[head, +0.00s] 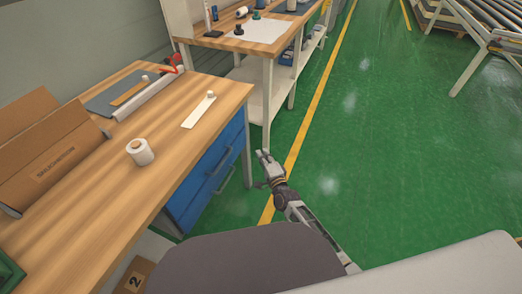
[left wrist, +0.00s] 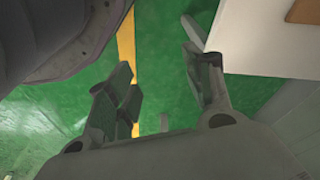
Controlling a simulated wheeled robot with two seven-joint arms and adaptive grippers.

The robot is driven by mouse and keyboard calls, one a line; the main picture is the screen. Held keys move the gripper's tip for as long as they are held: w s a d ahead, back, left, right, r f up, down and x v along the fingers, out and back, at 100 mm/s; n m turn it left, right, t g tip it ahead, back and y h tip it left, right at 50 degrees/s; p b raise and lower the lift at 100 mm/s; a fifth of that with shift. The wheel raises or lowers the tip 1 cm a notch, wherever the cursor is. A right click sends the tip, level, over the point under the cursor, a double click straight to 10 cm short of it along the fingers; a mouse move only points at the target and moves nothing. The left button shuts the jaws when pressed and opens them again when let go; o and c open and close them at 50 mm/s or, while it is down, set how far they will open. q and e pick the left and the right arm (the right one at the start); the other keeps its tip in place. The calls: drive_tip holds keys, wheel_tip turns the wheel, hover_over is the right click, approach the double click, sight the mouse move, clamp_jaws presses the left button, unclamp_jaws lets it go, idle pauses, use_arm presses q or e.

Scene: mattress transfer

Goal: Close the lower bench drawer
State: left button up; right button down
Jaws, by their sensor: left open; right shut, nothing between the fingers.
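The wooden workbench (head: 100,215) stands at the left in the head view, with blue drawers under its right edge. The upper drawer (head: 221,143) and the lower drawer (head: 203,195) show at a steep angle with dark bar handles. I cannot tell how far the lower drawer stands out. My right gripper (head: 264,160) is shut and empty, over the green floor to the right of the drawers, apart from them. My left gripper (left wrist: 166,78) is open and empty in the left wrist view, above the green floor. It is not visible in the head view.
A cardboard box (head: 45,150), a white roll (head: 140,152) and a white strip (head: 199,112) lie on the bench. A second table (head: 258,47) stands behind. A box marked 2 (head: 135,277) is below the bench.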

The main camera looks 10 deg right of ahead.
use_arm(q)
drive_tip(key=shift+s+a+f, duration=0.15)
drive_tip(key=shift+s+f, duration=0.15)
drive_tip(key=shift+f, duration=0.2)
use_arm(e)
drive_tip(key=shift+s, duration=0.45)
drive_tip(key=shift+r, duration=0.1)
use_arm(q)
drive_tip(key=s+a+f+p, duration=0.1)
drive_tip(key=s+a+p, duration=0.2)
drive_tip(key=s+p, duration=0.8)
drive_tip(key=s+a+f+g+p, duration=0.1)
drive_tip(key=s+a+p, duration=0.2)
drive_tip(key=s+p, duration=0.8)
drive_tip(key=shift+a+f+y, duration=0.15)
drive_tip(key=shift+f+y, duration=0.1)
drive_tip(key=shift+y, duration=0.05)
use_arm(e)
wheel_tip(320, 180, up, 22)
